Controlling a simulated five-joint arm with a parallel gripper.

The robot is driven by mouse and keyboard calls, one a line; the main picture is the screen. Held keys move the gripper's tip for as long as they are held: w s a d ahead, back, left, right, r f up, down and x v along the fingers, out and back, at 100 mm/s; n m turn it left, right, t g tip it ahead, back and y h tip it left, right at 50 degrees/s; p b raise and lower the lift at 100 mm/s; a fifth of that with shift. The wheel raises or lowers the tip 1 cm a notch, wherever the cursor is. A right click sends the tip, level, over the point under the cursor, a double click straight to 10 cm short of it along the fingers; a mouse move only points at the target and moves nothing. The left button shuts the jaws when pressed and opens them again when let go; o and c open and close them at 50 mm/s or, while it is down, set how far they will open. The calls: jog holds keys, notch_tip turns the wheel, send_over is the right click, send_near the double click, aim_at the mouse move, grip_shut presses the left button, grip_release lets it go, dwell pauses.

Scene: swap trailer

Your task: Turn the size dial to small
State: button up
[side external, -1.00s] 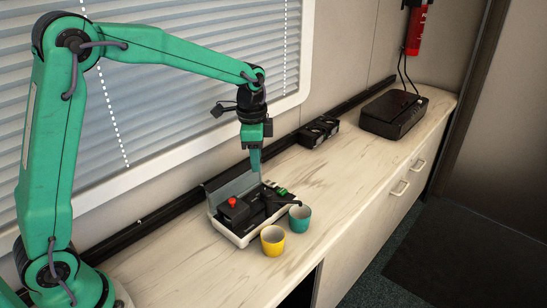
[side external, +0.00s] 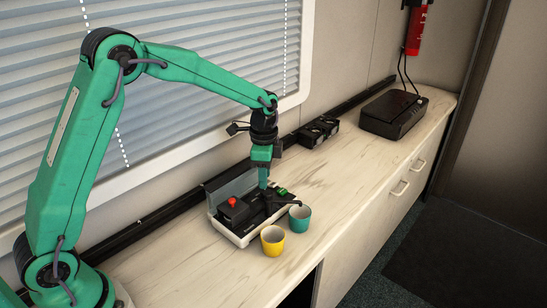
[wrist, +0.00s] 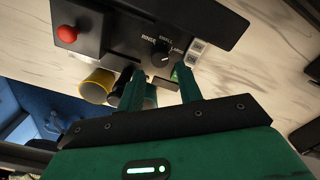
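The black size dial (wrist: 160,56) is on the dark panel of the machine in the wrist view, near the printed words RINSE, SMALL and LARGE. Its pointer is too small to read with certainty. The machine (side external: 226,226) stands on the counter in the side view, where the dial cannot be made out. My gripper (side external: 263,187) points down at the machine's top. In the wrist view its two green fingers (wrist: 160,78) are apart, with the dial showing just beyond the gap between their tips. Nothing is held between them.
A red button (wrist: 67,34) is on the machine's left part. A green part (side external: 282,191) is by the black handle. A yellow cup (side external: 273,241) and a teal cup (side external: 300,217) stand close in front. Clear counter (side external: 345,180) lies to the right.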

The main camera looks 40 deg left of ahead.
jog(key=shift+f, duration=2.35)
jog(key=c, duration=0.7)
jog(key=shift+n, duration=0.4)
jog(key=n, duration=0.9)
